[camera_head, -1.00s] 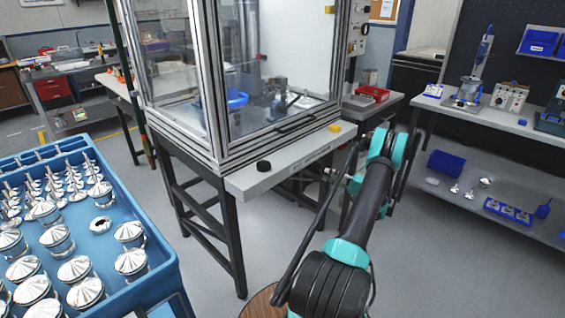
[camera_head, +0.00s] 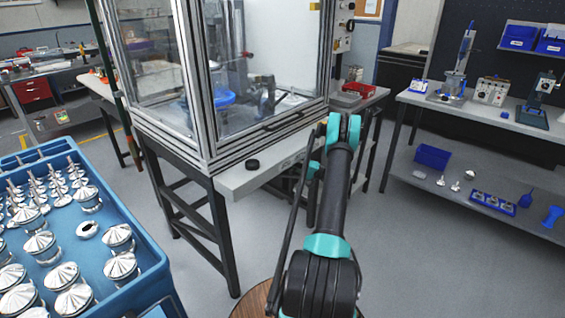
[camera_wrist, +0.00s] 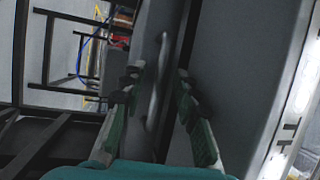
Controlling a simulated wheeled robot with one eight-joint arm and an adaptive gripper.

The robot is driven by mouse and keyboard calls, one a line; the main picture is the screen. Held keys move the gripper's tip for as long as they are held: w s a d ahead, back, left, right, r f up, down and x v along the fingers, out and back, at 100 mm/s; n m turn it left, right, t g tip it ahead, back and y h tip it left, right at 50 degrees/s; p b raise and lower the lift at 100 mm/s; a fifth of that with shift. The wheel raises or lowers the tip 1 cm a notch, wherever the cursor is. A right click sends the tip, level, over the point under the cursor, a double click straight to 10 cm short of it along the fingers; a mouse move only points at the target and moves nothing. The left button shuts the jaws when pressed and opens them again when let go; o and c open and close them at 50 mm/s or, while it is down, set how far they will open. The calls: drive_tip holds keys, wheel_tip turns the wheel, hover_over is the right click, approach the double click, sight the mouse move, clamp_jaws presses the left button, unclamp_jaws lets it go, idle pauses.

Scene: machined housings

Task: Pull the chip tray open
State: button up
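In the wrist view, a grey panel (camera_wrist: 152,28) with a slim upright bar handle (camera_wrist: 155,88) lies ahead of my gripper (camera_wrist: 157,92); it looks like the chip tray's front. My two fingers stand apart, one on each side of the handle. I cannot tell whether either finger touches it. In the head view, my arm reaches to the grey ledge (camera_head: 240,178) below the glass enclosure (camera_head: 255,75). My fingers and the tray front are hidden there behind the arm and ledge.
A blue bin (camera_head: 150,262) of metal parts stands at the left. A workbench (camera_head: 480,112) is at the right, with open floor (camera_head: 430,260) before it.

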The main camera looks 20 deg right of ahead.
drive_tip(key=shift+x, duration=1.05)
clamp_jaws()
